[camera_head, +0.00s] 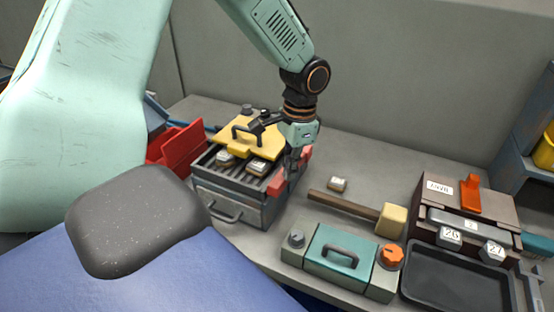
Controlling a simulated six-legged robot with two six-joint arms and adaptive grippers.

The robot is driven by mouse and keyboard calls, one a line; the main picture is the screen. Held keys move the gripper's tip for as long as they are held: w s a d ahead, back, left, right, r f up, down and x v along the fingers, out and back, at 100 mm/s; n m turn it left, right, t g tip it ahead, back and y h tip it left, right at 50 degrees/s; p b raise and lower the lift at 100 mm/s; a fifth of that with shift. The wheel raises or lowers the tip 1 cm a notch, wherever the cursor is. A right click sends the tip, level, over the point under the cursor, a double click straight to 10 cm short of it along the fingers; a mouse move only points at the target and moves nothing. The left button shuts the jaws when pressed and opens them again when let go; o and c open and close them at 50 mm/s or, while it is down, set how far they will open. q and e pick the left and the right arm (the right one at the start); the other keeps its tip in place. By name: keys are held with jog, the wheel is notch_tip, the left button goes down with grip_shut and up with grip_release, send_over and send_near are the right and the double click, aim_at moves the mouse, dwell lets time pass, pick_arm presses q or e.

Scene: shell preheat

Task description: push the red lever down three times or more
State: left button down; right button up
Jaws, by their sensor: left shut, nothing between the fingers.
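The red lever (277,184) is at the right side of a grey metal box (228,208) with slats across its top. A red part also shows just right of my fingers; I cannot tell if it is the same piece. My left gripper (291,170) points down at the lever, with its fingers shut and empty. It overlaps the lever in view, and contact cannot be told. The fingers hide part of the lever. My right gripper is out of view.
A yellow lid (246,138) with a dark handle and small labelled blocks sit on the box. A mallet (345,204) and a teal-lidded case (340,256) lie to the right. A brown unit with an orange lever (470,192) and a dark tray (455,283) stand further right.

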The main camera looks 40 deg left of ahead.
pick_arm(q)
jog(key=shift+w+d, duration=0.25)
jog(key=shift+w, duration=0.15)
jog(key=shift+r, duration=0.15)
notch_tip(320, 180, up, 12)
jog(key=w, duration=0.1)
jog(key=shift+d, duration=0.25)
